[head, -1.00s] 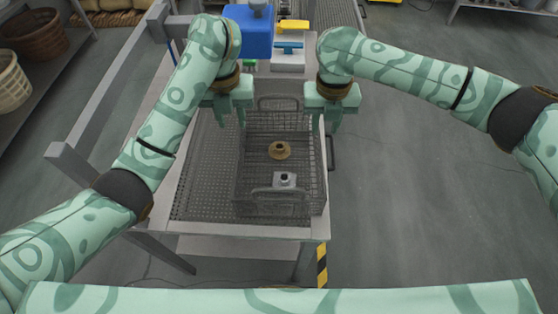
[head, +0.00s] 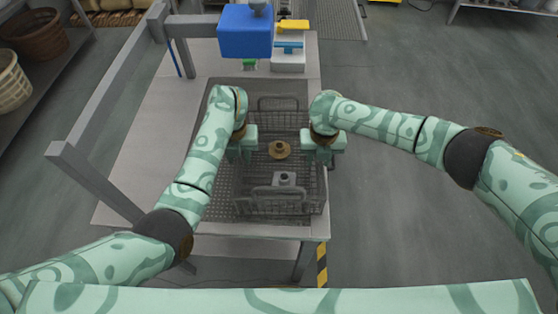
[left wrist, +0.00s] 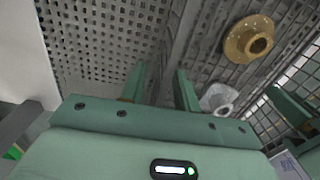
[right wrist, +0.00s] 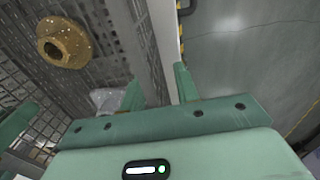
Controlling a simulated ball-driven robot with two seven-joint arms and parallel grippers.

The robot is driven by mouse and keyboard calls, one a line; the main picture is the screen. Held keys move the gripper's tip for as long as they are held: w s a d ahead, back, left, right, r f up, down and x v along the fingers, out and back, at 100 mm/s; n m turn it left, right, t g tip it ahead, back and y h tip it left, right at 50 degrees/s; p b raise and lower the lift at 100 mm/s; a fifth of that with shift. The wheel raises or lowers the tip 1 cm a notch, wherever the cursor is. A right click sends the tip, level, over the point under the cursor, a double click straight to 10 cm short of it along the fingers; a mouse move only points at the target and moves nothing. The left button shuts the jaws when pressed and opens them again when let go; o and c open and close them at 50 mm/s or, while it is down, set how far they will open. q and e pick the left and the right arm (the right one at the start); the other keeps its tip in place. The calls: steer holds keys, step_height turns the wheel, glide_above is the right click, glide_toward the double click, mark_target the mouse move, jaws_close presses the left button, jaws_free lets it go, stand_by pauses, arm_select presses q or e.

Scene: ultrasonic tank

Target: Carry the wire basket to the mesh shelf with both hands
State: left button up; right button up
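The wire basket (head: 300,207) stands on the table, at the right side of a dark perforated surface (head: 218,188). It has raised handles at its far and near ends. A brass flanged part (head: 280,150) and a grey metal part (head: 284,179) lie inside it. My left gripper (head: 243,152) is at the basket's left wall and my right gripper (head: 322,155) at its right wall. In the left wrist view the fingers (left wrist: 160,85) are apart, near the wall. In the right wrist view the fingers (right wrist: 158,90) are apart too. Firm contact with the walls cannot be told.
A grey frame (head: 110,110) rises along the table's left side. Another mesh surface (head: 335,18) lies farther back. The floor right of the table is clear.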

arm_select(q)
jaws_close()
arm_select(e)
jaws_close()
arm_select(q)
steer(key=shift+r, duration=0.1)
